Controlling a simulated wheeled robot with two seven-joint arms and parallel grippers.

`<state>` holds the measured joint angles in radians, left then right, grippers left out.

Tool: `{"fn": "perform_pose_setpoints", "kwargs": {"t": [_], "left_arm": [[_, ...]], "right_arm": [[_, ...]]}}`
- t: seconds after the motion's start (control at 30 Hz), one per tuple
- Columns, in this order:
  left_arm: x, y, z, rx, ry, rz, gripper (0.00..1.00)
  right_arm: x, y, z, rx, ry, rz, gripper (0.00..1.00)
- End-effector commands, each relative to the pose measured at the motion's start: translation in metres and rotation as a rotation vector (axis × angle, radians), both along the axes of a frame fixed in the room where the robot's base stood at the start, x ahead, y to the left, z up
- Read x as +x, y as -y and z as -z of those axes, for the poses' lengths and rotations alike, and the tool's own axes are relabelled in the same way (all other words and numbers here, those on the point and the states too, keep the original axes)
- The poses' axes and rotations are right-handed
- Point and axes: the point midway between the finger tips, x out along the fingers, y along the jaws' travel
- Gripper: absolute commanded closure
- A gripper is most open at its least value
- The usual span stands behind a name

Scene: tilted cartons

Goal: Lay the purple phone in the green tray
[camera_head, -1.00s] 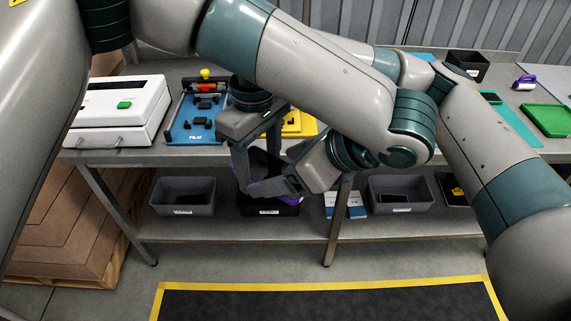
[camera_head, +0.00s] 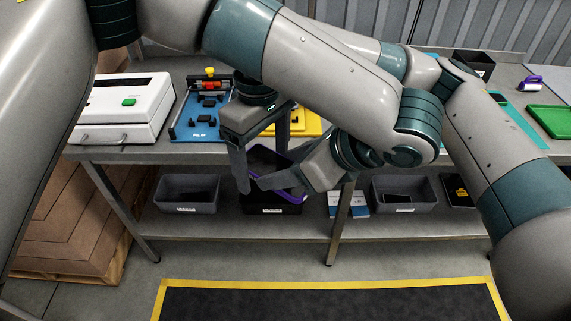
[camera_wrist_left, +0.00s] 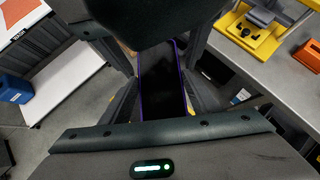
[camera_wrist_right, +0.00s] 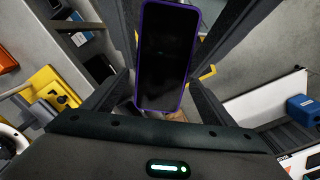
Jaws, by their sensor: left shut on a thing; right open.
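The purple phone (camera_head: 263,157) is held in the air in front of the bench, its dark screen edged in purple. My left gripper (camera_head: 277,182), at the end of the arm that bends back from the right, is shut on it. The phone also shows between the left fingers in the left wrist view (camera_wrist_left: 162,82). My right gripper (camera_head: 261,168) points down around the phone with its fingers open. In the right wrist view the phone (camera_wrist_right: 165,55) lies between the spread fingers, screen facing that camera. The green tray (camera_head: 549,121) lies on the bench at the far right and looks empty.
A white machine (camera_head: 122,108), a blue fixture (camera_head: 195,134) and a yellow fixture (camera_head: 305,124) stand on the bench behind my grippers. A black bin (camera_head: 473,65) and a purple-handled tool (camera_head: 530,83) stand at the right.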

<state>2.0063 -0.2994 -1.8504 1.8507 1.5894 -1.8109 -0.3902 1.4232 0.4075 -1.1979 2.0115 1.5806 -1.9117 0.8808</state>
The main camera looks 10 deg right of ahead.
Motion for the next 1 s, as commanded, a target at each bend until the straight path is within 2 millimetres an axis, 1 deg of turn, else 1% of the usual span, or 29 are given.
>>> {"fn": "perform_pose_setpoints", "kwargs": {"t": [0.17,0.4,0.53,0.7,1.0], "left_arm": [[0.000,0.000,0.000,0.001,0.001,0.000,0.76],[-0.003,0.000,0.005,0.004,-0.010,0.004,0.76],[-0.004,0.000,0.006,0.007,-0.014,0.008,0.76],[-0.003,0.000,0.004,0.005,-0.008,0.005,0.76],[-0.001,0.000,0.001,0.002,-0.003,0.001,0.76]], "right_arm": [[0.000,0.000,-0.019,0.000,0.003,0.000,0.22],[0.000,0.000,-0.054,0.001,0.004,-0.001,0.22],[0.001,0.000,-0.067,0.000,0.004,0.000,0.22],[0.000,0.000,-0.073,0.000,0.000,0.000,0.22],[0.000,0.000,-0.072,0.000,0.000,0.000,0.22]]}}
